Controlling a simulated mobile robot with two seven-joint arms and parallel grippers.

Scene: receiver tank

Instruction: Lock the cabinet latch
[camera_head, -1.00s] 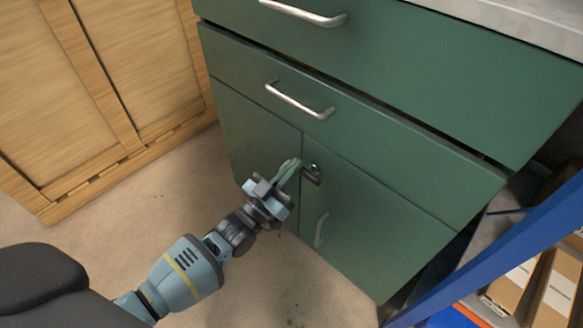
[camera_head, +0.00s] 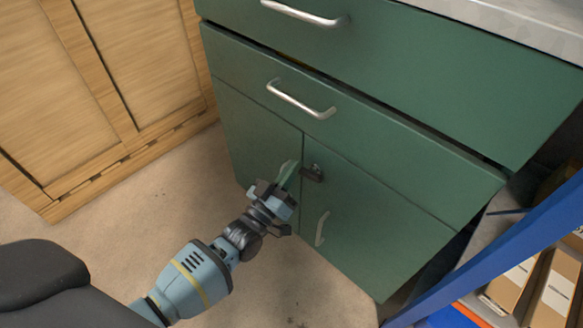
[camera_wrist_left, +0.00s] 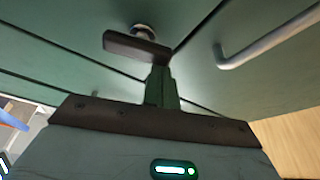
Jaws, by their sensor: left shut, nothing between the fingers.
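The cabinet latch (camera_head: 312,173) is a small dark lever on a round metal pivot, near the top inner corner of the right green door (camera_head: 375,215). In the left wrist view the latch lever (camera_wrist_left: 135,47) lies crosswise in front of its pivot. My left gripper (camera_head: 290,171) is just left of the latch in the head view, shut and empty. Its greenish fingers (camera_wrist_left: 161,85) reach up to just below one end of the lever in the wrist view; I cannot tell whether they touch it. My right gripper is not in view.
The green cabinet has drawers with metal handles (camera_head: 300,102) above the doors. The right door's handle (camera_head: 321,229) is below the latch. A wooden cabinet (camera_head: 110,80) stands left. A blue rack post (camera_head: 490,255) and boxes are at right. Bare floor (camera_head: 265,285) lies in front.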

